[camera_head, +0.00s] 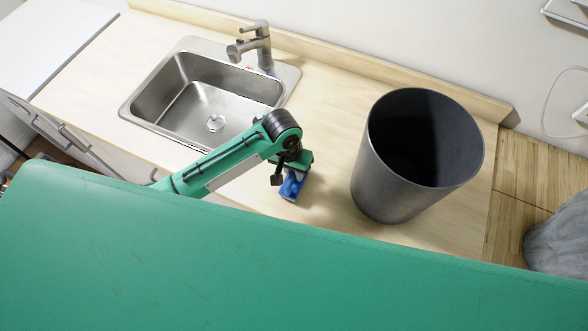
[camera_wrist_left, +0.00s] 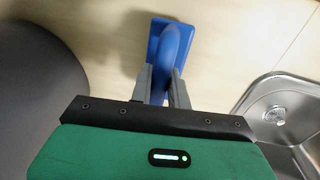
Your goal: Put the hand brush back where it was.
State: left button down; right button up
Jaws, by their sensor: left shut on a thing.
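The blue hand brush (camera_head: 292,185) is at my left gripper (camera_head: 285,174), over the wooden counter between the sink and the dark bin. In the left wrist view the brush (camera_wrist_left: 172,48) sits between the two grey fingers of my left gripper (camera_wrist_left: 163,85), which is shut on it. Part of the brush is hidden by the fingers and the gripper body. I cannot tell whether the brush touches the counter. My right gripper is not in view.
A steel sink (camera_head: 150,113) with a faucet (camera_head: 262,45) lies to the left. A tall dark grey bin (camera_head: 372,190) stands on the counter close to the right of the gripper. The counter (camera_head: 320,95) is clear behind the gripper. A grey object (camera_head: 560,245) stands at the far right.

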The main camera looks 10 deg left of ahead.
pick_arm(q)
jog(key=c, duration=1.3)
grip_release()
jog(key=shift+c, duration=0.2)
jog(key=shift+r, duration=0.15)
notch_tip(320, 180, up, 12)
jog(key=a+b, duration=0.1)
jog(key=b, duration=0.2)
jog(key=shift+w+a, duration=0.15)
jog(key=shift+a, duration=0.2)
jog(key=shift+f, duration=0.25)
